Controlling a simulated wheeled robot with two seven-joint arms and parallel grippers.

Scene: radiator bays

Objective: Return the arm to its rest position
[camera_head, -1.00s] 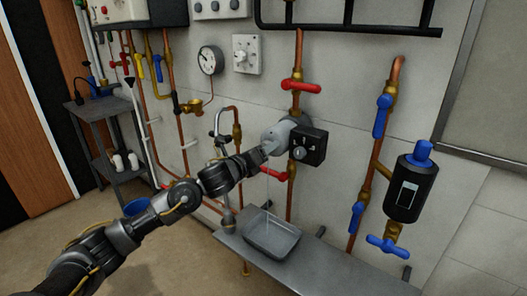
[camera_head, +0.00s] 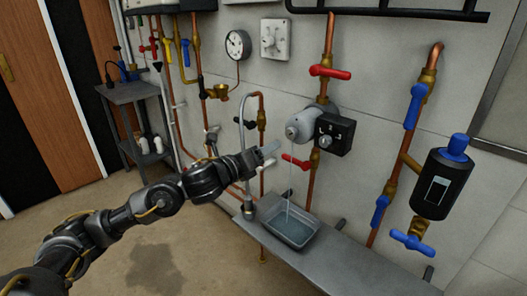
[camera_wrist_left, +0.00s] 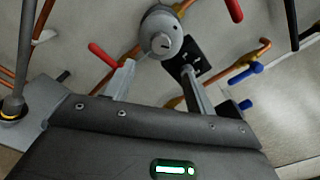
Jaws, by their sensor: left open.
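My left arm reaches in from the lower left in the head view. Its gripper (camera_head: 268,155) is in front of the wall pipes, to the left of the grey pump (camera_head: 301,126) with its black box (camera_head: 334,135), and apart from it. In the left wrist view the two fingers (camera_wrist_left: 158,88) stand wide apart with nothing between them. Beyond them the round pump face (camera_wrist_left: 160,32) shows. A thin stream of water falls from the pump into a grey tray (camera_head: 312,236) on the low bench. My right gripper is not in view.
Red-handled valves (camera_head: 330,72) sit above and below the pump. A black cylinder with a blue cap (camera_head: 441,184) and blue valves stand at the right. The metal bench (camera_head: 350,266) runs below. A grey shelf cart (camera_head: 130,93) stands at the left. The floor between is open.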

